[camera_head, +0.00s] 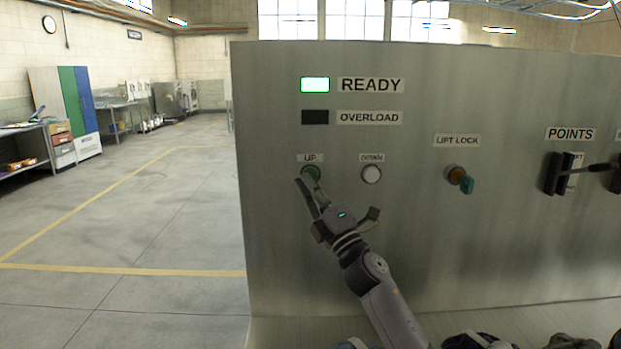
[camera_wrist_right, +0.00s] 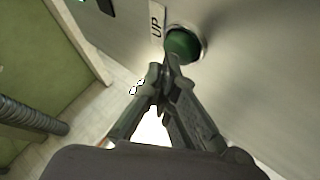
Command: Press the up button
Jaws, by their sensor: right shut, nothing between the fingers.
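The green up button (camera_head: 311,172) sits under the "UP" label on the upright metal panel (camera_head: 420,230). It also shows in the right wrist view (camera_wrist_right: 183,44) as a round green cap in a metal ring. My right gripper (camera_head: 304,181) is shut and empty, with its fingertips at the lower left edge of the button. In the right wrist view the fingertips (camera_wrist_right: 166,68) lie just in front of the button and overlap its lower edge. I cannot tell whether they touch it. My left gripper is not in view.
The white down button (camera_head: 371,174) is to the right of the up button. A lit READY lamp (camera_head: 315,84) and a dark OVERLOAD lamp (camera_head: 315,117) are above. Open floor lies left.

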